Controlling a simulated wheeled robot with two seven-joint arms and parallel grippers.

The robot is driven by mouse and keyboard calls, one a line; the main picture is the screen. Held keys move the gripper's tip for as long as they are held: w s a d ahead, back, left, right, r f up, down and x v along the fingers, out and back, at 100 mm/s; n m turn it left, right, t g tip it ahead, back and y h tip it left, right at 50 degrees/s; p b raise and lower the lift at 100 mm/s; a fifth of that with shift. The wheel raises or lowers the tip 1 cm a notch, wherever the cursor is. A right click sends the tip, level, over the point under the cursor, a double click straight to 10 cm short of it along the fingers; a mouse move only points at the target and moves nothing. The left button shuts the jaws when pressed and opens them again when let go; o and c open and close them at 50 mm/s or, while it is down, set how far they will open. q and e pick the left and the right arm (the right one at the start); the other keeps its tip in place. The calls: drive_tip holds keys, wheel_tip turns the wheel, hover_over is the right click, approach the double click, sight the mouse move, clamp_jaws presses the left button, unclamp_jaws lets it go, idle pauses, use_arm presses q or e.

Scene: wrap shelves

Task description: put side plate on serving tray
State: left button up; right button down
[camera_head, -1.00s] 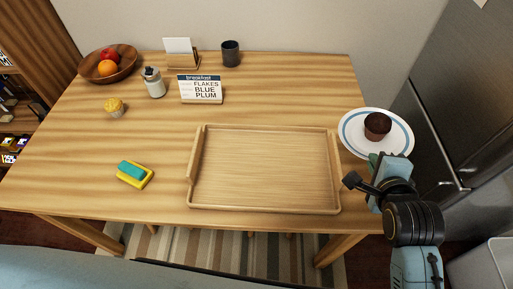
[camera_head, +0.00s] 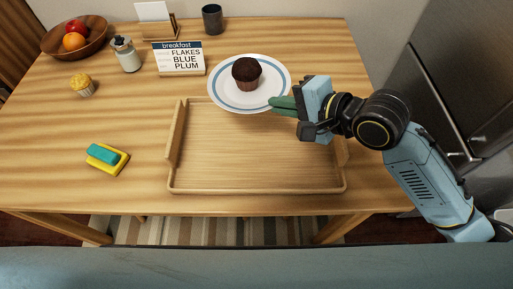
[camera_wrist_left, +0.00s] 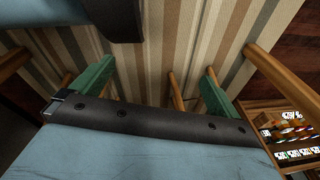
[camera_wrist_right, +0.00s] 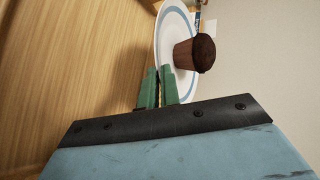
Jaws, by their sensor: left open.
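The side plate (camera_head: 225,93) is white with a blue ring and carries a chocolate muffin (camera_head: 247,74). My right gripper (camera_head: 275,105) is shut on the plate's near right rim. The right wrist view shows the plate (camera_wrist_right: 165,38) between the green fingers (camera_wrist_right: 157,88), with the muffin (camera_wrist_right: 194,53) still on it. The plate is over the back edge of the wooden serving tray (camera_head: 255,155); it looks held above the table. The tray is empty. My left gripper (camera_wrist_left: 155,85) is open and empty, low over the striped rug in the left wrist view.
A breakfast sign (camera_head: 179,59) stands close behind the plate at left. A dark cup (camera_head: 212,19), a jar (camera_head: 126,54), a fruit bowl (camera_head: 75,40), a yellow muffin (camera_head: 82,85) and a sponge (camera_head: 108,159) are also on the table. A fridge (camera_head: 460,75) stands at right.

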wheel_tip(320, 180, down, 2)
drive_tip(key=s+f+n+g+y+b, duration=0.1)
drive_tip(key=s+n+b, duration=0.1)
drive_tip(key=b, duration=0.2)
hover_over(276, 155)
drive_tip(key=shift+g, duration=0.3)
wheel_tip(276, 155, down, 5)
drive_tip(key=shift+f, duration=0.2)
wheel_tip(276, 155, down, 4)
drive_tip(key=shift+r+b, duration=0.1)
drive_tip(key=shift+b, duration=1)
use_arm(q)
drive_tip(key=w+d+r+t, duration=0.1)
drive_tip(key=w+d+r, duration=0.2)
drive_tip(key=w+r, duration=0.5)
drive_tip(key=shift+w+r, duration=0.4)
drive_tip(key=shift+r, duration=0.6)
use_arm(e)
drive_tip(key=shift+f, duration=0.2)
use_arm(q)
drive_tip(key=shift+d, duration=0.1)
use_arm(e)
drive_tip(key=c, duration=1.9)
unclamp_jaws()
drive_tip(key=shift+f, duration=0.1)
drive_tip(key=shift+c, duration=0.2)
drive_tip(key=shift+o, duration=0.2)
